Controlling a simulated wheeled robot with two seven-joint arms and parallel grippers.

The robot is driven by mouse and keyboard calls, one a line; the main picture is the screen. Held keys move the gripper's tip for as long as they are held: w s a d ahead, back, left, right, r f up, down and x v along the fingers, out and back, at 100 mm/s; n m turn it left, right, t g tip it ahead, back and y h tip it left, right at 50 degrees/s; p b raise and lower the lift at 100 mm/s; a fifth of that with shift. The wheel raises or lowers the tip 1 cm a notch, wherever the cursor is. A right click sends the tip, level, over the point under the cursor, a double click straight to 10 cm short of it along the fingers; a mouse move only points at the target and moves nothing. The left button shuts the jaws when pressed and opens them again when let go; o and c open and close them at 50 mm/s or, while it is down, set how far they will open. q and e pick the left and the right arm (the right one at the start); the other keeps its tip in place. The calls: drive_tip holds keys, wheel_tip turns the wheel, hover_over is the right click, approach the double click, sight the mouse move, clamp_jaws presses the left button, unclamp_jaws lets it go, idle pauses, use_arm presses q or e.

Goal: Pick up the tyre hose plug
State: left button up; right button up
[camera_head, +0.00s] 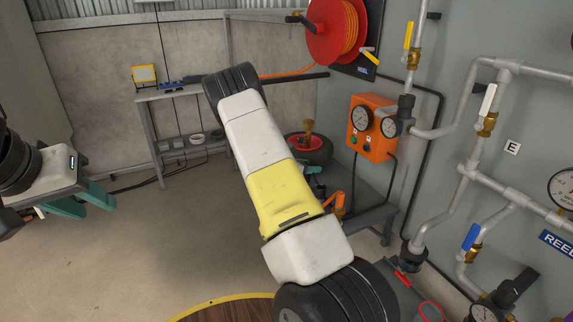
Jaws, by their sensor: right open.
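My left gripper (84,206) is at the left edge, with two green fingers apart and nothing between them. My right arm, white and yellow, crosses the middle of the view. Part of my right gripper (314,178) shows just right of this arm, with green fingers near the bench; the arm hides the rest. It is open. A tyre (318,152) with a red rim lies beyond it, and a small brown-gold fitting (308,128) stands upright over the tyre. An orange-handled fitting (338,204) is close below the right gripper. I cannot tell which of these is the tyre hose plug.
An orange gauge box (371,127), a red hose reel (338,30) and grey pipes (430,205) with valves line the right wall. A grey bench (372,215) stands below the box. A small table (165,93) is at the back. The floor at left is clear.

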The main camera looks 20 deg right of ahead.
drive_tip(key=shift+w+d+f, duration=0.2)
drive_tip(key=shift+d, duration=0.25)
clamp_jaws()
drive_tip(key=shift+r, duration=0.1)
drive_tip(key=s+a+r, duration=0.5)
drive_tip(key=s+a, duration=0.6)
drive_tip(key=shift+s, duration=0.35)
